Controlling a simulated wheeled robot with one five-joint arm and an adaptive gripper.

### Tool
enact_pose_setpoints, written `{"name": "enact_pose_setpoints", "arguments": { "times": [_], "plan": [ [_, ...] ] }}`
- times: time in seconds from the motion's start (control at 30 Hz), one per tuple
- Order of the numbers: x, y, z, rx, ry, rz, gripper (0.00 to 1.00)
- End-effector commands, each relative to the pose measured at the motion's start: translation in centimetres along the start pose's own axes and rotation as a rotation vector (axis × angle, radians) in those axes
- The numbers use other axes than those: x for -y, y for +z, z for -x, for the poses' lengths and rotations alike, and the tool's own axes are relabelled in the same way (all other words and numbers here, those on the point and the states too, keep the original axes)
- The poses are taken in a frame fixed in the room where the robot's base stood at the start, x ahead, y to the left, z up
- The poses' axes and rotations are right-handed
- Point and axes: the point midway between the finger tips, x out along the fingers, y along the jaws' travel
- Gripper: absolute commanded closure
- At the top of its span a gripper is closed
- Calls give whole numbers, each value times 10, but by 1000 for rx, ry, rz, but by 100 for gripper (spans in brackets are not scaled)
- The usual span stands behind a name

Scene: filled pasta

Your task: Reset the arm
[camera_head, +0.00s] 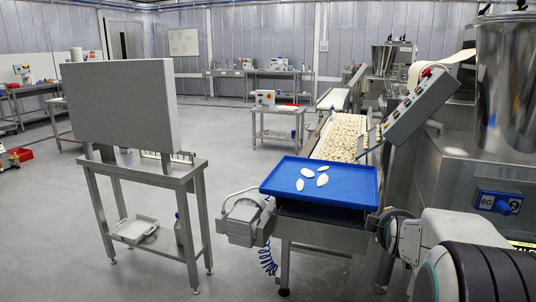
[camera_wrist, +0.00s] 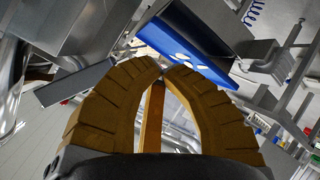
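My gripper (camera_wrist: 164,70) shows in the wrist view as two brown ribbed fingers. They bow inward and their tips come together, with nothing visible held at the tips. A narrow brown bar shows in the space between the fingers. In the head view my white and black arm is at the lower right, near the right side of the blue tray (camera_head: 330,199); I cannot make out the fingers there. The tray holds several pale pasta pieces (camera_head: 307,173). In the wrist view the tray (camera_wrist: 187,50) appears tilted, beyond the fingertips.
A conveyor (camera_head: 338,138) full of pasta runs behind the tray. A tilted control panel (camera_head: 420,115) and a steel machine (camera_head: 508,85) stand close on the right. A steel stand (camera_head: 150,172) with a grey panel (camera_head: 122,103) is at left. Open floor (camera_head: 60,235) lies around it.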

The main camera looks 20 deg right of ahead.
Motion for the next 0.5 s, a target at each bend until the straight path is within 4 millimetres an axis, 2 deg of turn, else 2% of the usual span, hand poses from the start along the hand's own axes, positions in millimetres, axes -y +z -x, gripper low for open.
{"name": "enact_pose_setpoints", "arguments": {
  "times": [0.03, 0.2, 0.33, 0.5],
  "plan": [
    [4, -26, 31, -4, -62, -34, 100],
    [49, -60, 110, 51, -272, -161, 100],
    [78, -71, 175, 128, -413, -239, 100],
    [103, -66, 253, 255, -552, -310, 100]
  ]
}}
